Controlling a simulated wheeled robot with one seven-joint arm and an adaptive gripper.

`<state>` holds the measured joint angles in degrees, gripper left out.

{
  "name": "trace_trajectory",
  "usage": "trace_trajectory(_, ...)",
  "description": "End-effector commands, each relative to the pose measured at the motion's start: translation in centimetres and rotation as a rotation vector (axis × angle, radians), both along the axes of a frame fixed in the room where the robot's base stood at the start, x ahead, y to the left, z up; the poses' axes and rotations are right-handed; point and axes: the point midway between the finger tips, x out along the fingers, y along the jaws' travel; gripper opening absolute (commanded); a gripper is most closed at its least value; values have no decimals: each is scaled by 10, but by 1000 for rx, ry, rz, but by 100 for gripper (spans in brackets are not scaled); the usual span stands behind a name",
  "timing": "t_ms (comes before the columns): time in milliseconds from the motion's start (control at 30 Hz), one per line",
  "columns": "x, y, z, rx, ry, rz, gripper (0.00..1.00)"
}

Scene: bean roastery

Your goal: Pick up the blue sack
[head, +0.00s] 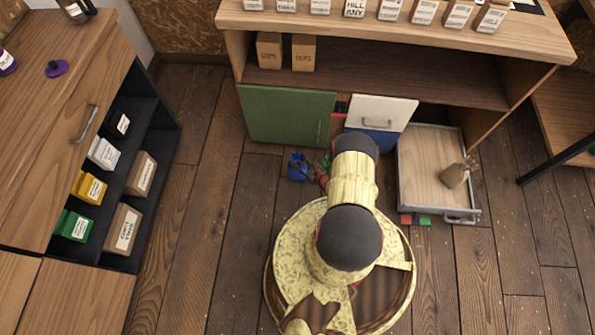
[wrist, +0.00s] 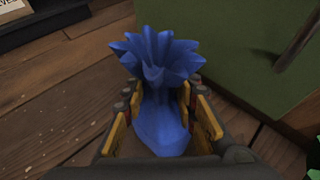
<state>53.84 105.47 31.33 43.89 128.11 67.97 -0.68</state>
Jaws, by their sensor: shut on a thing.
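The blue sack (wrist: 160,125) has a gathered, frilled top and a rounded body. In the wrist view it sits between the two yellow-padded fingers of my gripper (wrist: 158,98), which are shut on it below the frill. In the head view the sack (head: 297,166) shows as a small blue shape in front of the green door, left of my arm. My arm hides much of the gripper there. I cannot tell whether the sack touches the floor.
The green door (head: 285,115) stands close behind the sack. An open drawer (head: 408,185) holding a tan sack (head: 457,173) is at right. Small red (head: 405,219) and green (head: 424,220) things show below it. A shelf unit (head: 150,125) with boxes is at left. Wooden floor between is clear.

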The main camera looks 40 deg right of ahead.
Motion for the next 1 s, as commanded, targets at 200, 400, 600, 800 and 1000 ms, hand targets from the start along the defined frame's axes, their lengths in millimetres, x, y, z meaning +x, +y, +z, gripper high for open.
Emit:
trace_trajectory(200, -1, 2, -1, 3, 2, 2, 8)
trace_trajectory(400, -1, 3, -1, 3, 2, 3, 0)
trace_trajectory(600, -1, 3, -1, 4, 3, 3, 0)
trace_trajectory(800, -2, 4, -2, 4, 3, 3, 0)
trace_trajectory(1000, 0, 2, 0, 3, -1, 3, 0)
